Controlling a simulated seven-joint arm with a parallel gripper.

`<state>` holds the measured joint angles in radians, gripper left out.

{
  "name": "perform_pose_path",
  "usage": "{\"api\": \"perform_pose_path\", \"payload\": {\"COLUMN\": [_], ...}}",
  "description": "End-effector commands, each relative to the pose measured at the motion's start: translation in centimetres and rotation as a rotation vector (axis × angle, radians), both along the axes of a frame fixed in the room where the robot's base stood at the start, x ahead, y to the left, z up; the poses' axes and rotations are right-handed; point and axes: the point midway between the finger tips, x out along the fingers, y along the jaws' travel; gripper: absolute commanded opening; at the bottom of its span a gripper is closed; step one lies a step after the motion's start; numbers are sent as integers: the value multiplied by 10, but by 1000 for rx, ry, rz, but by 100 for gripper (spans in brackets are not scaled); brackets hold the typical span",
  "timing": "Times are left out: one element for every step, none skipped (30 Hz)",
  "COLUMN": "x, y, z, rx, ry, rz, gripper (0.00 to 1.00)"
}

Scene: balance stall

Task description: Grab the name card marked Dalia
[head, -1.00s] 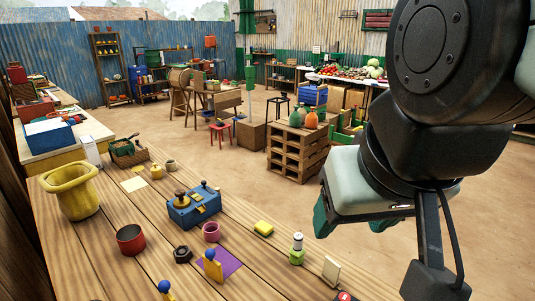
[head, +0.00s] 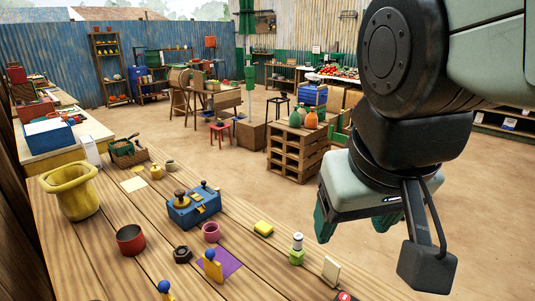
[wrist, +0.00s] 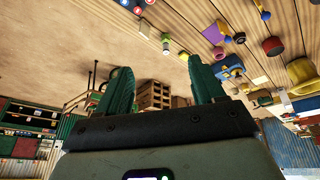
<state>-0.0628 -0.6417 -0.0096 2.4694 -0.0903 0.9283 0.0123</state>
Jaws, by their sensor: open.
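No writing that reads Dalia is legible in either view, so I cannot tell which piece is that name card. A small cream card (head: 331,270) stands near the front right of the table in the head view; no marking shows on the face I see. A pale card-like piece also shows in the wrist view (wrist: 144,27). My gripper (head: 354,224) is open and empty, in the air off the table's right edge, to the right of the cream card. Its two green fingers are spread apart in the wrist view (wrist: 160,74).
The wooden table (head: 100,235) holds a yellow vessel (head: 73,192), a red bowl (head: 130,240), a blue box (head: 194,207), a purple sheet (head: 226,264) and a green-and-white piece (head: 297,250). A crate stack (head: 297,152) stands beyond. Open ground lies right of the table.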

Motion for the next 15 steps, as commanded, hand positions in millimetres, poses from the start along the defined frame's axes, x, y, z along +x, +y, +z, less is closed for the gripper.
{"api": "perform_pose_path", "payload": {"x": [8, 12, 18, 23, 27, 33, 38, 43, 49, 54, 59, 66, 71, 76, 83], "y": [-3, -6, -10, -13, -17, -21, -24, -27, -30, -33, -36, -39, -41, -43, -46], "z": [-10, -15, -23, -29, -35, -43, -49, -55, -63, -69, -75, -84, -90, -97, -105], "rx": [-41, -70, -114, -149, -184, -232, -268, -306, -356, -395, -434, -487, -527, -568, -625], "ry": [67, 107, 163, 204, 246, 298, 337, 376, 423, 462, 497, 542, 576, 608, 651], "rz": [20, 32, 50, 64, 79, 101, 117, 133, 156, 175, 194, 219, 238, 259, 287], "gripper": [68, 68, 68, 68, 68, 68, 68, 68, 68, 68, 68, 68, 68, 68, 68]}}
